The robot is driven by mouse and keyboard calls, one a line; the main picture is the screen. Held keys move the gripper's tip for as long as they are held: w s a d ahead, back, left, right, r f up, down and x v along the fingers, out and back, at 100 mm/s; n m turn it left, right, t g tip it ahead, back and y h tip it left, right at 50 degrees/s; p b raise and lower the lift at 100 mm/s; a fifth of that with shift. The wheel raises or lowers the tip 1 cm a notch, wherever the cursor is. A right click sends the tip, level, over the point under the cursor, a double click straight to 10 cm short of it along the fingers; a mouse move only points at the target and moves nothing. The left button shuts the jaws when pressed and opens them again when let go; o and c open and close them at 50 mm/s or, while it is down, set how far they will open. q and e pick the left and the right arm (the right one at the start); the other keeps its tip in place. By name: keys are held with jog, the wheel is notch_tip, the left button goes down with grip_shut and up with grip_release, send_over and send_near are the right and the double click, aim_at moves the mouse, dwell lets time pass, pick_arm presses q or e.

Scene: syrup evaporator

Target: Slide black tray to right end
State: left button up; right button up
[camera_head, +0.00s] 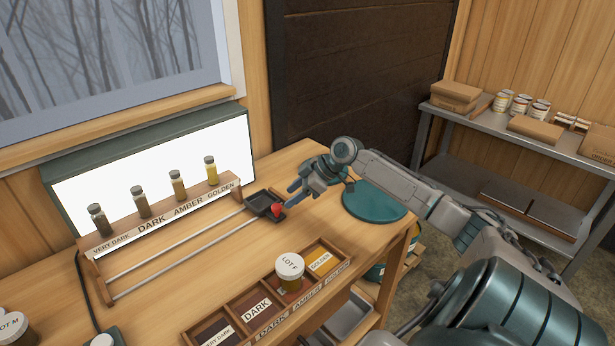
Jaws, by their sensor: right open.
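The small black tray (259,199) sits at the right end of two metal rails (180,243), below the "GOLDEN" end of the labelled rack. A red pointed piece (277,211) is at the tray's front right. My right gripper (293,191) is open, with bluish fingers just right of the tray; I cannot tell whether they touch it. My left gripper is not in view.
Several sample bottles (141,202) stand on the rack before a lit white panel (75,195). A lidded jar (290,272) stands in the sectioned wooden box (330,279) in front. A round teal pad (373,203) lies right of the gripper. Bare tabletop lies between rails and box.

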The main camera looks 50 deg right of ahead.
jog(key=shift+b+v, duration=0.5)
jog(key=shift+v, duration=2.4)
